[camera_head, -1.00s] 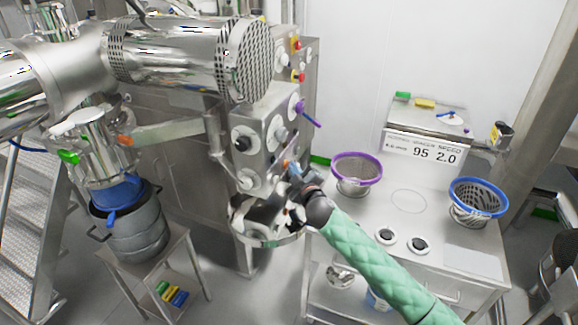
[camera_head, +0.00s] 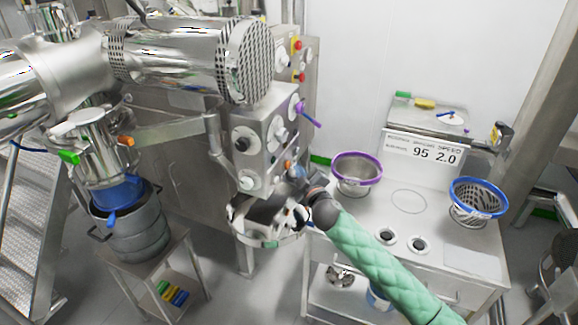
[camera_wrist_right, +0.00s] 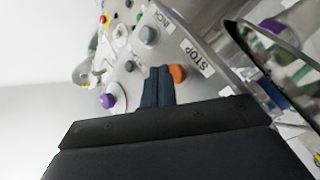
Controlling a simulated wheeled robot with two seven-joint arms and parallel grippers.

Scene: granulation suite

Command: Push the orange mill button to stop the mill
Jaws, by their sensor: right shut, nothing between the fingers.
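The orange mill button (camera_head: 288,164) is on the side of the grey control box (camera_head: 264,135), low down. In the right wrist view the orange button (camera_wrist_right: 178,74) sits beside a label reading STOP. My right gripper (camera_head: 298,174) is by the lower part of the box, just below and to the right of the button. In the wrist view its dark blue fingers (camera_wrist_right: 158,78) are shut together and empty, with their tips just left of the button. I cannot tell whether they touch the panel. My left gripper is not in view.
A grey knob (camera_wrist_right: 148,36) and a purple knob (camera_wrist_right: 107,101) are near the fingers. A steel bowl (camera_head: 270,238) hangs below the box. A bench (camera_head: 460,262) at right holds a purple-rimmed sieve (camera_head: 356,172) and a blue-rimmed sieve (camera_head: 478,198).

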